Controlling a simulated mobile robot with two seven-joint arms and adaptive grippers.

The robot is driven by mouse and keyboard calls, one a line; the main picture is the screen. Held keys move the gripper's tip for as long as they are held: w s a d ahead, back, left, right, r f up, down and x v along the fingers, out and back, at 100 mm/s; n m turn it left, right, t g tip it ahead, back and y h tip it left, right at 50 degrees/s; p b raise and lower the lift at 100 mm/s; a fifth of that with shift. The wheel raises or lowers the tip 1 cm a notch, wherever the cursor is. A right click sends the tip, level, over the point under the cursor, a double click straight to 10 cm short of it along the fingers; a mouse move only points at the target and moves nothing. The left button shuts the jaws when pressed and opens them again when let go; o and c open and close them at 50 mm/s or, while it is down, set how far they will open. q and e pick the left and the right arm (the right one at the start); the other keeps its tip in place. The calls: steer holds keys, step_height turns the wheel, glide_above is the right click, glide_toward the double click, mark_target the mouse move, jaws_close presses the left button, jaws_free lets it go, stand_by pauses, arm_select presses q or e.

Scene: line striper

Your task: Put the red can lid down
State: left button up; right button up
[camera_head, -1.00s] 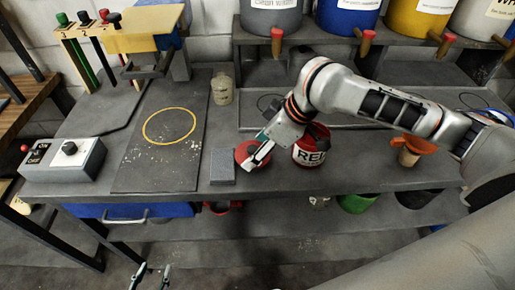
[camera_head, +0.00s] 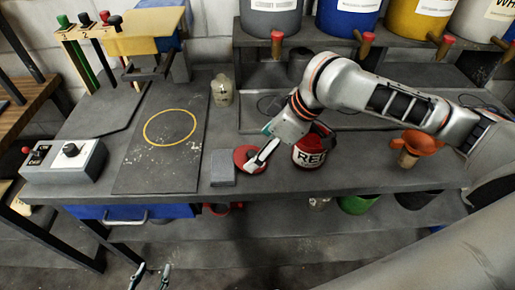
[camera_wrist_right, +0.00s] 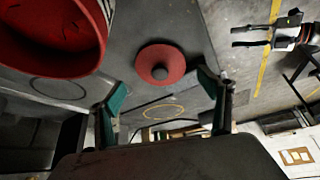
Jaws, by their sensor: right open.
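The red can lid (camera_head: 241,154) lies on the grey bench between a grey block and the red can (camera_head: 308,153). In the right wrist view the lid (camera_wrist_right: 148,62) shows its dark round knob. My right gripper (camera_head: 256,166) is at the lid's right side in the head view. In the wrist view my right gripper (camera_wrist_right: 162,84) is open, its teal fingers wide apart, with the lid just beyond the tips. The can (camera_wrist_right: 52,40) is open at the top, at upper left there. My left gripper (camera_head: 150,273) is open and empty, low in front of the bench.
The grey block (camera_head: 222,168) stands close to the lid's left. A dark board (camera_head: 160,165) with a yellow ring lies further left, beside a switch box (camera_head: 68,160). A cream bottle (camera_head: 222,90) stands behind. An orange funnel-like piece (camera_head: 418,143) is at right.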

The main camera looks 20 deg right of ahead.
arm_select(q)
steer(key=shift+s+a+r+y+p, duration=0.25)
steer(key=shift+a+r+p, duration=0.3)
steer(key=shift+p, duration=0.35)
arm_select(e)
steer(key=v, duration=1)
arm_select(q)
steer(key=shift+d, duration=0.25)
arm_select(e)
steer(key=shift+r, duration=0.1)
arm_select(q)
steer(key=shift+a, duration=0.1)
arm_select(e)
steer(key=shift+s, duration=0.15)
